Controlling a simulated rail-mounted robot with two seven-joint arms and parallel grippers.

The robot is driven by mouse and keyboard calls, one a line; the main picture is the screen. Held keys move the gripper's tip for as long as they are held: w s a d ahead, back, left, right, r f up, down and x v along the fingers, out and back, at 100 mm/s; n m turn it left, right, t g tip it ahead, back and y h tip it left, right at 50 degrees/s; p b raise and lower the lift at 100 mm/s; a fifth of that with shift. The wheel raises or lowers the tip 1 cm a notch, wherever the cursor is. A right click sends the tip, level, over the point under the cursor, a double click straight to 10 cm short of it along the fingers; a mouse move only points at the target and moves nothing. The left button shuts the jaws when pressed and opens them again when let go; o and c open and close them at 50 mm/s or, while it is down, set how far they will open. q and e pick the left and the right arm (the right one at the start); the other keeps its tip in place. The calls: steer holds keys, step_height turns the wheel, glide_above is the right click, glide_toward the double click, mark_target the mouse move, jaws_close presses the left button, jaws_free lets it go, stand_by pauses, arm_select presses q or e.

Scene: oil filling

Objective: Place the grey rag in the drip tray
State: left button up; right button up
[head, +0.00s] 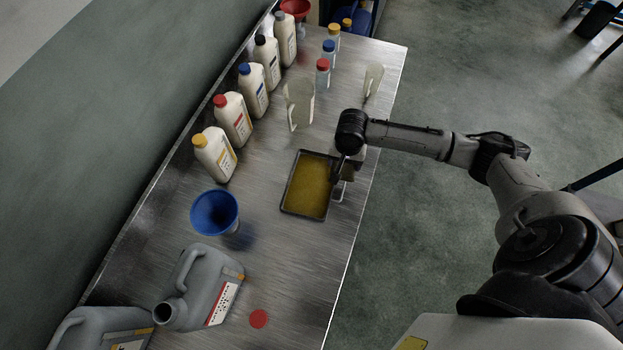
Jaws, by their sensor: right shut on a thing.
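The drip tray (303,216) is a shallow dark-rimmed rectangle in the middle of the metal bench, with a yellow-brown inside. My right gripper (341,178) is at the tray's right edge, pointing down, with its arm coming in from the right. It is shut on a small dark-grey thing that looks like the grey rag (348,172), mostly hidden by the gripper and wrist. I cannot tell whether the rag touches the tray or the bench. My left gripper is not in view.
Several white bottles (233,120) line the wall side. A blue funnel (214,212), a grey jug (201,288) and a red disc (258,319) are nearer. Clear measuring jugs (299,104) and small capped bottles (322,75) stand beyond the tray. The bench's right edge is close.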

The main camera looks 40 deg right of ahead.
steer(key=shift+s+d+f+b, duration=0.2)
steer(key=shift+d+f, duration=0.15)
steer(key=shift+f, duration=0.3)
steer(key=shift+s+d+f+b, duration=0.15)
steer(key=shift+d+f, duration=0.15)
steer(key=shift+f, duration=0.3)
steer(key=b, duration=0.1)
glide_above(311, 186)
steer(key=f, duration=0.4)
steer(key=d+f, duration=0.1)
steer(key=f, duration=0.1)
steer(key=shift+s+f, duration=0.15)
steer(key=shift+s, duration=0.25)
steer(key=shift+w+a+f, duration=0.4)
steer(key=shift+a, duration=0.15)
steer(key=shift+f+b, duration=0.55)
steer(key=shift+f, duration=1.45)
steer(key=shift+f, duration=0.1)
steer(key=o, duration=0.8)
steer(key=shift+o, duration=0.2)
